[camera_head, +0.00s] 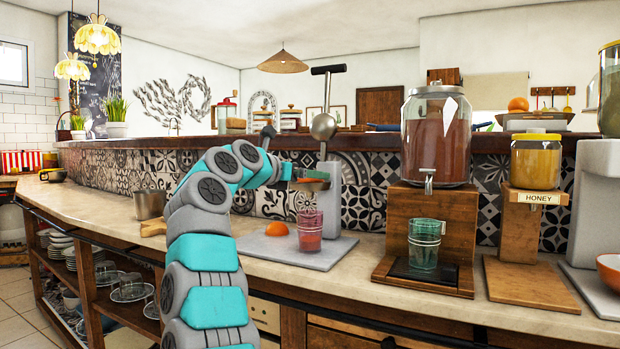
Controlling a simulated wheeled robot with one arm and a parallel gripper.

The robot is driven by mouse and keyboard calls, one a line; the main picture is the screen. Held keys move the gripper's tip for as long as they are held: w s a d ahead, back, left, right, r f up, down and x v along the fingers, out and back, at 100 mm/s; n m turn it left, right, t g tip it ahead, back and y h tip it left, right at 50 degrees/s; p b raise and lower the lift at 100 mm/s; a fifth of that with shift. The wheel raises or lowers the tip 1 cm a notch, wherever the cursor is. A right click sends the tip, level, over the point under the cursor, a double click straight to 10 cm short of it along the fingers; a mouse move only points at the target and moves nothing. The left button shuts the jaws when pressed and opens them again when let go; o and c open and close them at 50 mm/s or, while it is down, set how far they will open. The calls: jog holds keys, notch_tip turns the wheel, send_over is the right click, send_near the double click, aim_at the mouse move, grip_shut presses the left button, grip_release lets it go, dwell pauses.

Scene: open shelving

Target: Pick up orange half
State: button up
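An orange half (277,229) lies on the grey base (322,254) of a juicer on the counter, near its left back part. It looks rounded side up. My teal and grey arm rises from the bottom and bends right. Its end, my gripper (291,173), is above and slightly right of the orange half, close to the juicer's brownish bowl (315,184). The gripper's fingers are too small and overlapped to make out, so I cannot tell whether they are open or shut. The orange half lies apart from it.
A reddish glass (309,232) stands right of the orange half, under the juicer (328,150). A metal cup (149,205) stands left. A drink dispenser (437,140), green glass (424,245) and honey jar (536,162) stand right. A tiled ledge (360,190) runs behind.

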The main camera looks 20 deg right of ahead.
jog(key=shift+c, duration=0.4)
jog(key=c, duration=1.2)
jog(key=shift+o, duration=0.2)
jog(key=shift+r, duration=0.15)
